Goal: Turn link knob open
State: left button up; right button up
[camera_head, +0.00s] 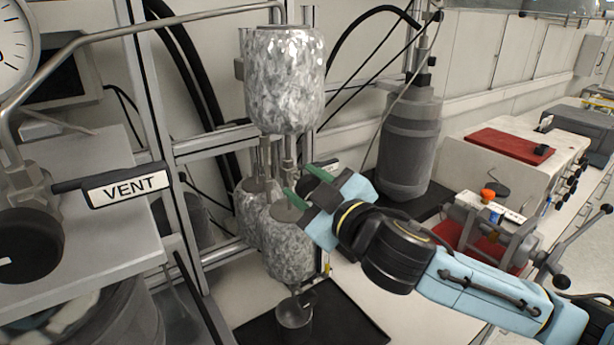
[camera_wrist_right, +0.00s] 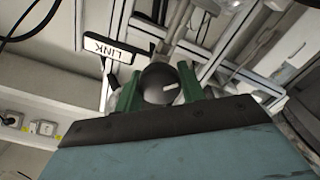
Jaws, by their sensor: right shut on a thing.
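The black round link knob (camera_wrist_right: 157,86) shows in the right wrist view, with a short white mark on its face. The white LINK label (camera_wrist_right: 113,49) is beside it and appears upside down. My right gripper (camera_wrist_right: 160,85) has its green fingers on both sides of the knob and is shut on it. In the head view my right gripper (camera_head: 303,185) reaches in from the right to the pipes between the foil-wrapped vessels; the knob cannot be made out there. My left gripper is not in view.
A foil-wrapped vessel (camera_head: 285,80) hangs above my right gripper, and another (camera_head: 288,243) is below it. A VENT label (camera_head: 127,186) and black knob (camera_head: 30,245) are at left. A grey cylinder (camera_head: 408,140) stands behind my right arm.

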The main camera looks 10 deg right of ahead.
jog(key=n+p, duration=0.3)
jog(key=n, duration=0.2)
jog(key=shift+n+p, duration=0.35)
jog(key=shift+n, duration=1.55)
jog(key=o, duration=1)
jog(key=shift+f, duration=0.1)
jog(key=shift+c, duration=0.2)
jog(key=shift+s, duration=0.1)
